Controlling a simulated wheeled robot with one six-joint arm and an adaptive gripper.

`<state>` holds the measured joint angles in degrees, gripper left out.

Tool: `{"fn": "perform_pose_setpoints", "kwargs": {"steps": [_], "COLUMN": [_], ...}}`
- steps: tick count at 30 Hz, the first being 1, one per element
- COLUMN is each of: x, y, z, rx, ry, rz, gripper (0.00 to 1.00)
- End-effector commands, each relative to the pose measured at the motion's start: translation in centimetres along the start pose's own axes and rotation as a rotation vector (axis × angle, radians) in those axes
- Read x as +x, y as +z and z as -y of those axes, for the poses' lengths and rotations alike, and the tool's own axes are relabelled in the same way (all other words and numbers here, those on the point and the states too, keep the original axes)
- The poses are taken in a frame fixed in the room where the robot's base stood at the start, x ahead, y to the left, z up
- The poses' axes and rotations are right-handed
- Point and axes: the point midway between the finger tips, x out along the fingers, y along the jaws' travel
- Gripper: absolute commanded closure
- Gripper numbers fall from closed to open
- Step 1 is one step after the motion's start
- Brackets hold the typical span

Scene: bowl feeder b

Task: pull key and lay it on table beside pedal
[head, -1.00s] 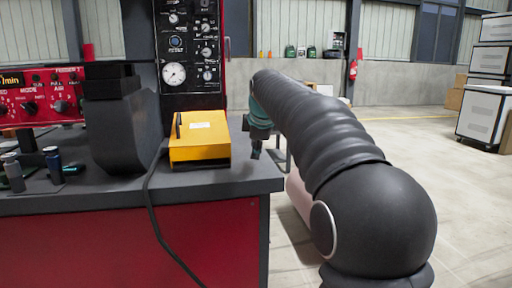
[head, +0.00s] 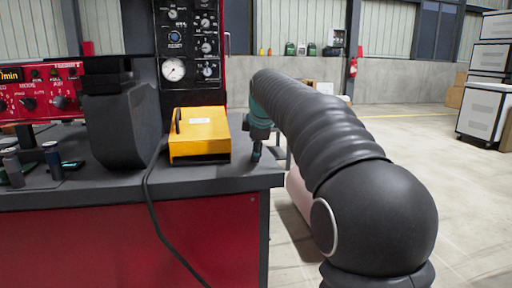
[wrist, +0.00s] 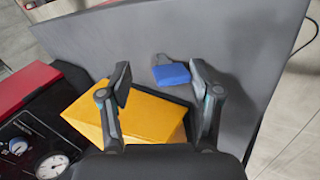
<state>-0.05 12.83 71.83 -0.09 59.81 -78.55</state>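A small blue block-like piece (wrist: 172,74), which looks like the key's head, lies on the grey table top (wrist: 215,35) in the wrist view. A dark grey patch beside it may be its shaft or a shadow. My gripper (wrist: 160,76) is open, and the blue piece shows between its spread fingers without visible contact. The yellow box (wrist: 150,116), probably the pedal, sits close by on the table. In the head view the yellow pedal (head: 200,146) stands left of my gripper (head: 256,153), which is low over the table's right end. The blue piece is hidden there.
A black cable (head: 151,215) hangs over the table's front edge. A dark housing (head: 120,130) and a red control panel (head: 40,95) stand to the left. A gauge panel (head: 189,45) rises behind the pedal. The floor right of the table is open.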

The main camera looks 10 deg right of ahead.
Motion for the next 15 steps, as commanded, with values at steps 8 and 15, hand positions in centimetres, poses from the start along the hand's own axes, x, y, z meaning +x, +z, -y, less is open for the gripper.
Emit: {"fn": "perform_pose_setpoints", "kwargs": {"steps": [8,15], "x": [-0.6,-4.5], "y": [0.0,0.0], "z": [0.0,-0.1], "rx": [0.0,0.0], "ry": [0.001,0.004], "rz": [0.0,-0.001], "gripper": [0.37,0.37]}}
